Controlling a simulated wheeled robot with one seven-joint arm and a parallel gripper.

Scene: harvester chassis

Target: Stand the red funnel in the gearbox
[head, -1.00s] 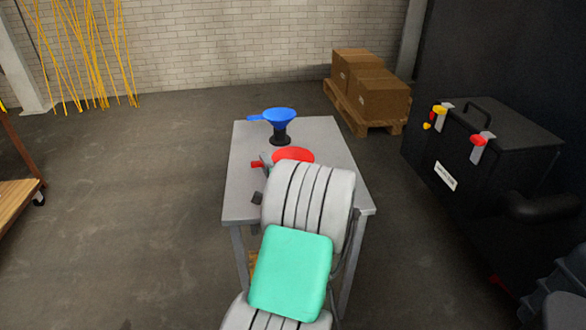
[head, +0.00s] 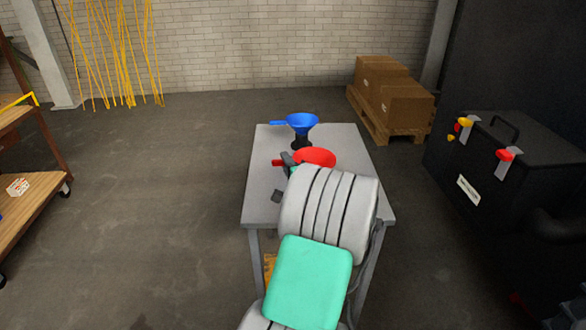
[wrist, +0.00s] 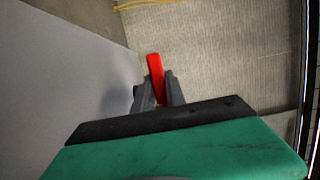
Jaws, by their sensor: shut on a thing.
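A blue funnel (head: 302,123) stands upright on a dark holder on the grey table (head: 262,200). Boxes on a pallet (head: 400,100) stand behind right. A wooden shelf cart (head: 30,190) is at the left. The floor between table and cart is clear.

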